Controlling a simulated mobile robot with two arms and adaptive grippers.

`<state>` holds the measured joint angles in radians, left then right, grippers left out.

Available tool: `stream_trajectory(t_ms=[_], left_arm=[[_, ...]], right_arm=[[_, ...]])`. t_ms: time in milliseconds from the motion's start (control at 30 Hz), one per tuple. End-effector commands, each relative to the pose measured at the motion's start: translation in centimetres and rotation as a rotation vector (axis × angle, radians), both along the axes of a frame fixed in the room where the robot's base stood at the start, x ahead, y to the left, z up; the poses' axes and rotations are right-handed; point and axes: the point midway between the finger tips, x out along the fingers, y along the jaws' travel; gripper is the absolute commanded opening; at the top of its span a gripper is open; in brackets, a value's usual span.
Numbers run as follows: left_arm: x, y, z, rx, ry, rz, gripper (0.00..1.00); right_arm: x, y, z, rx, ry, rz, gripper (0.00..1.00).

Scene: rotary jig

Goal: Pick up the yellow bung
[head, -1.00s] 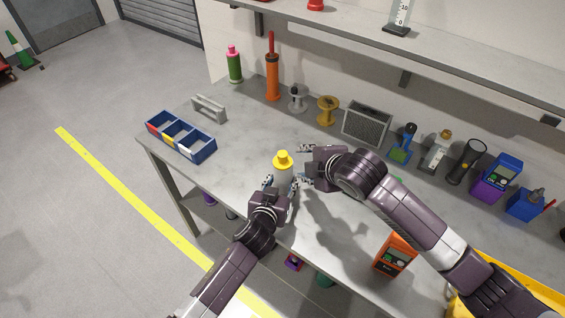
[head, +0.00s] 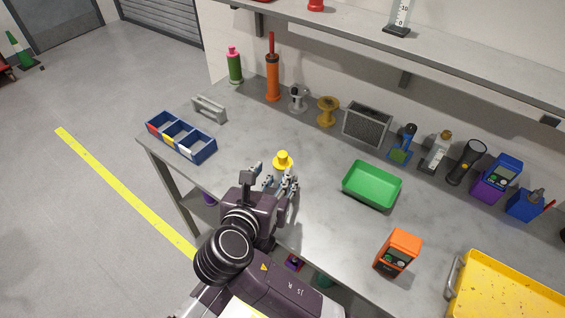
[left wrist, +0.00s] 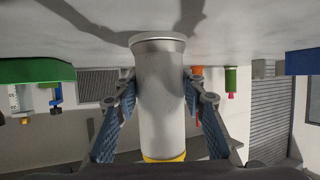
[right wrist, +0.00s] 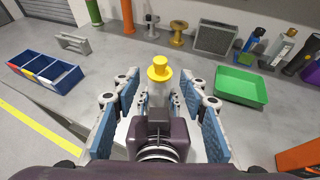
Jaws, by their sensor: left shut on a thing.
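The yellow bung (head: 283,159) sits on top of a pale grey cylinder (left wrist: 160,95) standing on the bench. The bung also shows in the right wrist view (right wrist: 159,69), and its edge shows in the left wrist view (left wrist: 163,159). My left gripper (left wrist: 160,105) is shut around the cylinder's body, a finger on each side. In the head view it is mostly hidden behind my right arm. My right gripper (head: 271,180) is open and empty, on the near side of the bung. In the right wrist view its fingers (right wrist: 160,95) stand wide apart with the bung beyond and between them.
A blue divided bin (head: 181,140) and a grey handle (head: 209,107) are at the left. A green tray (head: 372,186) and an orange meter (head: 397,252) are at the right. Bottles, spools and a speaker-like box (head: 366,122) line the back.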

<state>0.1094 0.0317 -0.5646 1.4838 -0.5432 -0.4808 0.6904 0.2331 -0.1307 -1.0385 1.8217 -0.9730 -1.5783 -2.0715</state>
Motion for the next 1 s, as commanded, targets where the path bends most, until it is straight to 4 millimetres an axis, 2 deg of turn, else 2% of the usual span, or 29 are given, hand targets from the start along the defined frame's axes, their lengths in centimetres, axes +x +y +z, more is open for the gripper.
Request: stream_trajectory(t_ms=[67,333,567,800,1000], left_arm=[[0.0,0.0,0.0,0.000,-0.001,0.000,0.09],[0.0,0.0,0.0,0.000,-0.001,0.000,0.09],[0.0,0.0,0.0,0.000,-0.001,0.000,0.09],[0.0,0.0,0.0,0.000,-0.001,0.000,0.09],[0.0,0.0,0.0,0.000,-0.001,0.000,0.09]], right_arm=[[0.3,-0.1,0.0,-0.016,0.000,-0.002,0.40],[4.1,-1.1,-1.6,-0.021,-0.001,-0.001,0.40],[5.7,-1.5,-2.3,-0.018,0.001,-0.003,0.40],[9.1,-2.4,-3.8,-0.019,-0.001,-0.002,0.40],[10.4,-2.8,-4.4,-0.017,0.000,-0.001,0.40]])
